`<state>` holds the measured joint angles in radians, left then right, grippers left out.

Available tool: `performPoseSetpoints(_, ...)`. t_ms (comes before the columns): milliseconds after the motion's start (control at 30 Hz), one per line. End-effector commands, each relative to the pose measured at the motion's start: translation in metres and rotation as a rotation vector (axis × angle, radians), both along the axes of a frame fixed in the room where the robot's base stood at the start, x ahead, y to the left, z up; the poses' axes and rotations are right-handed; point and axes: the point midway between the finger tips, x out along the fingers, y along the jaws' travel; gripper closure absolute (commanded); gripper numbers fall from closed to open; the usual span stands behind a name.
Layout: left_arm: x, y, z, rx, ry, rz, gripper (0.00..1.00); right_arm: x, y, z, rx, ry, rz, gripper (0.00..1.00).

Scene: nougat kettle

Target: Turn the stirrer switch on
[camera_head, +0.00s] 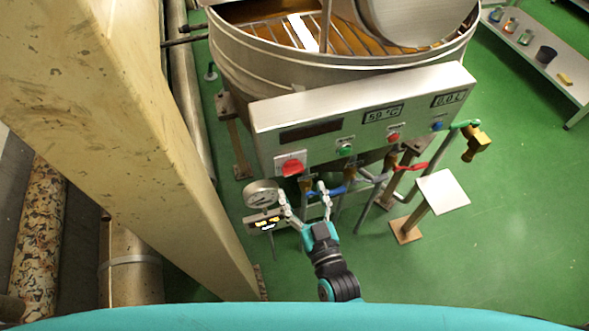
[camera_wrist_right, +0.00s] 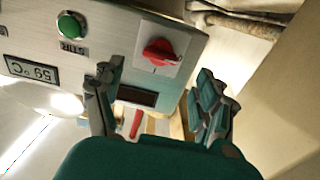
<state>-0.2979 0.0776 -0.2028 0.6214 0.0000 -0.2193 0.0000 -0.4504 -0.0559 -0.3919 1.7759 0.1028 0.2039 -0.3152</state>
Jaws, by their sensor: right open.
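The metal control panel (camera_head: 360,112) is on the front of the kettle. A red rotary knob (camera_head: 292,168) on a white plate sits at its lower left. A green button (camera_head: 345,149) is to the right of it; in the right wrist view this green button (camera_wrist_right: 70,25) has a label that seems to read STIR. My right gripper (camera_head: 304,194) is open and empty, just below the panel near the red knob. In the right wrist view the red knob (camera_wrist_right: 160,52) shows between and beyond the open fingers, apart from them. My left gripper is not in view.
A round gauge (camera_head: 261,195) is left of my right gripper. Valves with blue and red handles (camera_head: 411,167) hang under the panel. A beige column (camera_head: 130,120) stands at left. A small white-topped stand (camera_head: 443,191) is at right. Green floor is clear at lower right.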

Motion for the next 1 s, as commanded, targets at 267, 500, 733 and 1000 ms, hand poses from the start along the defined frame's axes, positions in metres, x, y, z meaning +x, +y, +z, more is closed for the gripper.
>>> performPoseSetpoints(267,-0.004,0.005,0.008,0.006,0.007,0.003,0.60,0.047,0.015,0.001,-0.001,-0.001,0.000,0.27)
performPoseSetpoints(500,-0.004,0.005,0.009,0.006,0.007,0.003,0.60,0.060,0.020,0.000,0.000,0.001,0.000,0.27)
performPoseSetpoints(733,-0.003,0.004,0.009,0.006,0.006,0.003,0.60,0.061,0.020,0.000,0.000,0.001,0.000,0.27)
performPoseSetpoints(1000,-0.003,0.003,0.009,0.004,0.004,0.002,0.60,0.061,0.020,0.000,0.000,0.001,0.000,0.61)
